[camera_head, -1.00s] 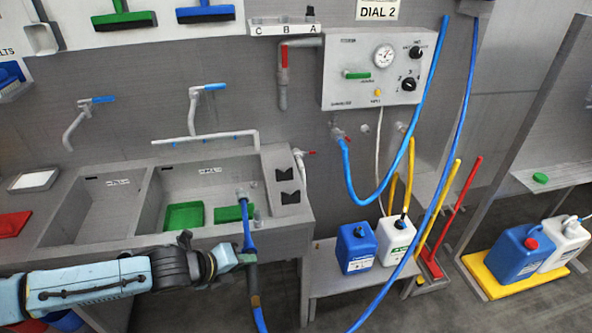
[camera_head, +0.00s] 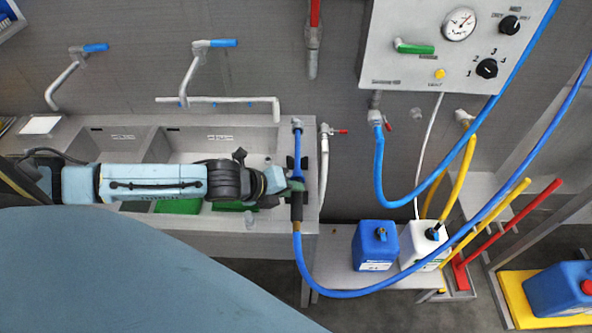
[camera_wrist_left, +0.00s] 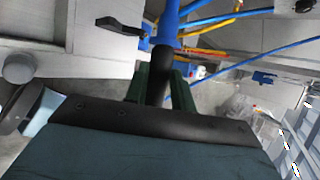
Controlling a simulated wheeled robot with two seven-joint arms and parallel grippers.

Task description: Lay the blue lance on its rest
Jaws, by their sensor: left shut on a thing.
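The blue lance (camera_head: 297,149) stands nearly in line with the picture's vertical, over the right end of the sink. My left gripper (camera_head: 296,188) is shut on its black grip. In the left wrist view the green fingers (camera_wrist_left: 162,88) flank the black grip, and the blue lance (camera_wrist_left: 168,22) runs on beyond it. The rest's dark notched pieces (camera_head: 304,163) show on the sink's right end, partly hidden behind the lance. I cannot tell whether the lance touches them. A dark bracket (camera_wrist_left: 125,22) shows beside the lance in the wrist view. My right gripper is out of view.
The lance's blue hose (camera_head: 345,294) loops down and right past the blue canister (camera_head: 376,245) and white canister (camera_head: 424,240). A red-handled tap (camera_head: 326,130) stands just right of the lance. The control panel (camera_head: 450,45) hangs above.

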